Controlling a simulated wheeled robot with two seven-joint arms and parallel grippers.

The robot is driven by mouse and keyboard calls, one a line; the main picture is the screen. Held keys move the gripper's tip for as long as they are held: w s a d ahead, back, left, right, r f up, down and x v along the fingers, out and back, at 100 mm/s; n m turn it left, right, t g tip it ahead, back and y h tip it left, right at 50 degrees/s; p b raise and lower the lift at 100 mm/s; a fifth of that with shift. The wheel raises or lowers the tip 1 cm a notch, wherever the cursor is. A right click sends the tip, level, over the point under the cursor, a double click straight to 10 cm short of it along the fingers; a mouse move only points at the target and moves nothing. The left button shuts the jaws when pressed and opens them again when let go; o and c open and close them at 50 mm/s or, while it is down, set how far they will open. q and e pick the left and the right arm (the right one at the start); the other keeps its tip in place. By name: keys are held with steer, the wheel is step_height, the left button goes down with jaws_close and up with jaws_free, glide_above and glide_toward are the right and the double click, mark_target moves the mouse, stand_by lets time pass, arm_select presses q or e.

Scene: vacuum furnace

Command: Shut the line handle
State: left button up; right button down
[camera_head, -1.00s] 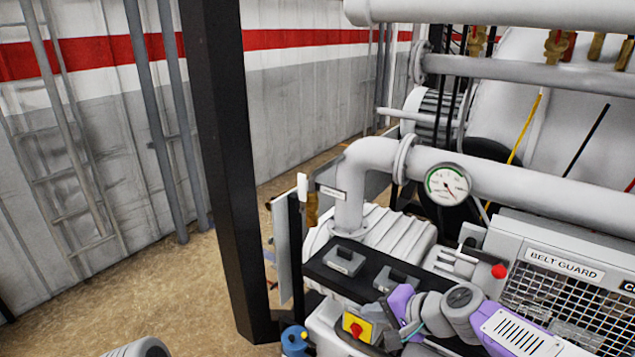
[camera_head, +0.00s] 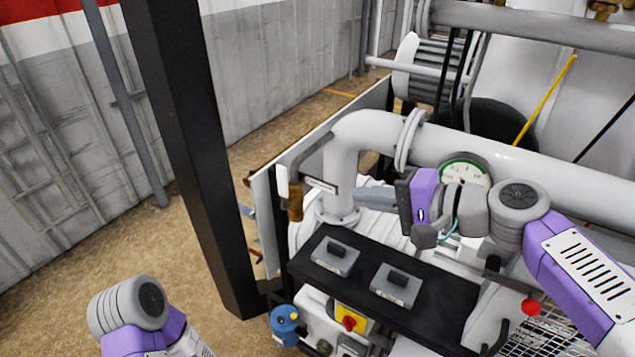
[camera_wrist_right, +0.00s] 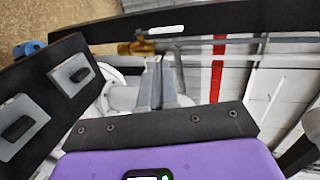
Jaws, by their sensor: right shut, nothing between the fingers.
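The line handle looks like the grey lever (camera_head: 311,155) above a brass valve body (camera_head: 296,203), beside the bend of the large white pipe in the head view. A small label plate (camera_head: 321,186) sits next to it. In the wrist view, the brass body (camera_wrist_right: 138,48) is beyond the fingertips, with a grey bar running right from it. My right gripper (camera_head: 366,196) points left towards the valve, apart from it to the right. Its fingers (camera_wrist_right: 156,65) are shut and empty. My left gripper is out of view; only part of my left arm shows at lower left.
A white pipe (camera_head: 365,135) with a gauge (camera_head: 463,172) runs behind my right arm. A black panel (camera_head: 350,290) with two grey switch boxes lies below the gripper. A dark post (camera_head: 195,150) stands left of the valve. The floor to its left is open.

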glide_toward(287, 181)
step_height(287, 181, down, 2)
steer(key=w+a, duration=0.1)
steer(key=a, duration=0.1)
steer(key=shift+w+a+p, duration=0.45)
steer(key=shift+w+a, duration=0.9)
steer(key=shift+a, duration=0.1)
